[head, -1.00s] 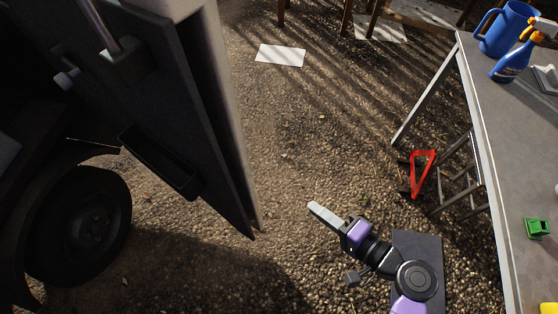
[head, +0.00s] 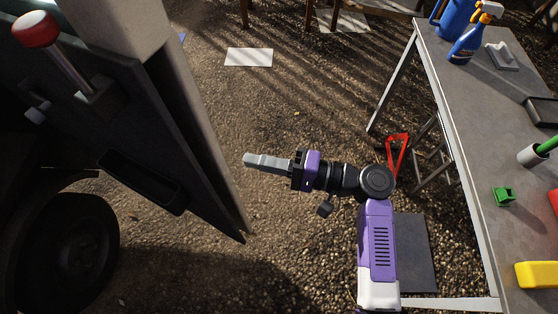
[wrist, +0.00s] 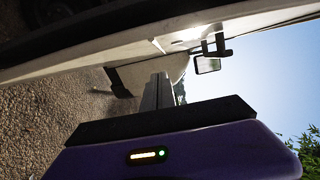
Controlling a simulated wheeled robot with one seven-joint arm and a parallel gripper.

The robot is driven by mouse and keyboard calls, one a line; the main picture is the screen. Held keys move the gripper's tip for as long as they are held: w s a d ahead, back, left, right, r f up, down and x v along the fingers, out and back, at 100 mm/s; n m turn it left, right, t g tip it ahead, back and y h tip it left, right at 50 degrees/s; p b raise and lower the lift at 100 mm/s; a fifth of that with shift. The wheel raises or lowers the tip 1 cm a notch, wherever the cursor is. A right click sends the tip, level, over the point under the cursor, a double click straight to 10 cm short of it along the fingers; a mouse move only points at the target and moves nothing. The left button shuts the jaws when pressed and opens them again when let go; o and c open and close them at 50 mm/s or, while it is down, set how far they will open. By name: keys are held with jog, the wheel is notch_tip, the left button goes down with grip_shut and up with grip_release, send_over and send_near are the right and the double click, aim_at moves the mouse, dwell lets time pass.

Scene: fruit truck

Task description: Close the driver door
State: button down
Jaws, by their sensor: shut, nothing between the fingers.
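The driver door (head: 205,140) stands open at the left of the head view. Its dark inner panel carries a pocket (head: 140,180), and its pale outer edge faces right. My gripper (head: 246,160) is shut and empty, pointing left, just right of the door's edge in the picture. I cannot tell if it touches the door. In the wrist view, the shut fingers (wrist: 158,92) point along beneath a long pale vehicle panel (wrist: 130,45), with a side mirror (wrist: 207,65) beyond.
A red-knobbed lever (head: 37,30) and a wheel (head: 75,240) are at the left. Gravel between the door and table is largely open.

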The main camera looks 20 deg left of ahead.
jog(key=shift+s+a+p, duration=0.3)
jog(key=shift+s+a, duration=0.05)
jog(key=shift+s, duration=0.3)
jog(key=shift+s+a+p, duration=0.25)
jog(key=shift+s+a, duration=0.15)
jog(key=shift+s, duration=0.3)
jog(key=shift+s+a+p, duration=0.3)
jog(key=shift+s+a, duration=0.05)
jog(key=shift+s, duration=0.3)
jog(key=shift+s, duration=0.15)
